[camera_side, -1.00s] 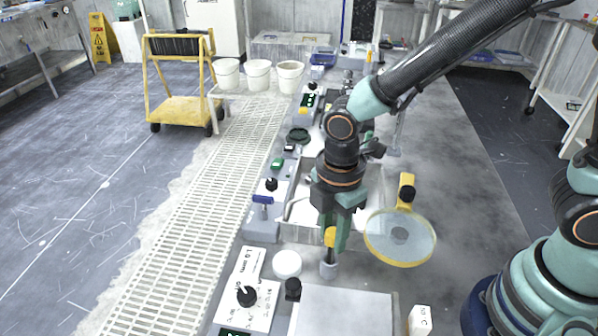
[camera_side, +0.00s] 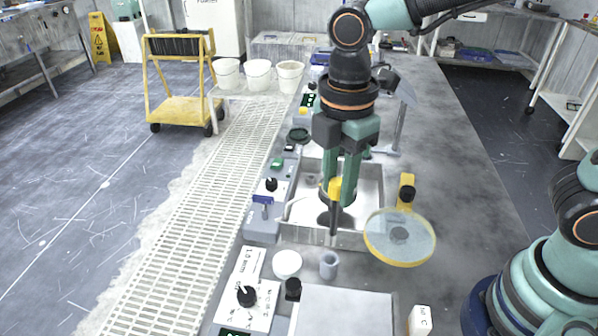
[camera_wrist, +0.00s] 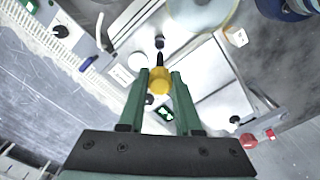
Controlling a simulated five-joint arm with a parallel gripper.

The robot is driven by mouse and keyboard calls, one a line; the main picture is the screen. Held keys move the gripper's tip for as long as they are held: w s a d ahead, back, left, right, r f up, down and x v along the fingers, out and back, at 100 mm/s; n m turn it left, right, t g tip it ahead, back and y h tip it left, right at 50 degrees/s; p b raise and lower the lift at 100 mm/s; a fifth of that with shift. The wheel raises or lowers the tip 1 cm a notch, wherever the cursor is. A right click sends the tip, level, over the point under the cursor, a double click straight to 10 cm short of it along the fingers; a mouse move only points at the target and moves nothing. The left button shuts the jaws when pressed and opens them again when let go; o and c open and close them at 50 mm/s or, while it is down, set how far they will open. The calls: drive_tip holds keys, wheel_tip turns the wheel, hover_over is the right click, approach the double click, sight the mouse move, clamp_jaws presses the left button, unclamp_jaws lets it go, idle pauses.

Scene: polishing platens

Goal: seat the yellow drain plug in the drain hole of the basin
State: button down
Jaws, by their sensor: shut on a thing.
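The yellow drain plug (camera_side: 335,187) is held between the two green fingers of my gripper (camera_side: 340,200). A dark part shows below it in the side view. In the wrist view the plug (camera_wrist: 159,82) sits between the fingertips (camera_wrist: 158,84), with a dark narrow end pointing away from the palm. The basin (camera_side: 302,235) is a pale metal tray behind and below the gripper. The plug appears above the basin's near part, though its exact height is unclear. I cannot make out the drain hole for certain; the gripper covers part of the basin floor.
A small grey cup (camera_side: 329,265) stands empty in front of the basin, beside a white round disc (camera_side: 287,263). A yellow-rimmed magnifier lens (camera_side: 400,238) stands close to the basin's right front corner. Control boxes with knobs (camera_side: 247,296) line the left edge.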

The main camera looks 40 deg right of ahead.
wheel_tip(320, 180, up, 8)
drive_tip(key=shift+r, duration=0.1)
drive_tip(key=shift+w+r, duration=0.15)
drive_tip(key=shift+r, duration=0.1)
drive_tip(key=w+d+f+m, duration=0.2)
drive_tip(key=w+d+f, duration=0.1)
drive_tip(key=w, duration=0.4)
drive_tip(key=w+d+f+m, duration=0.2)
drive_tip(key=w+d+f, duration=0.2)
drive_tip(key=w, duration=0.4)
drive_tip(key=w+d+f+m, duration=0.2)
drive_tip(key=w+d+f, duration=0.2)
drive_tip(key=w+d, duration=0.2)
drive_tip(key=shift+w, duration=0.7)
drive_tip(key=shift+a+f, duration=0.1)
drive_tip(key=shift+f, duration=2.8)
drive_tip(key=shift+f, duration=1.3)
drive_tip(key=c, duration=0.5)
unclamp_jaws()
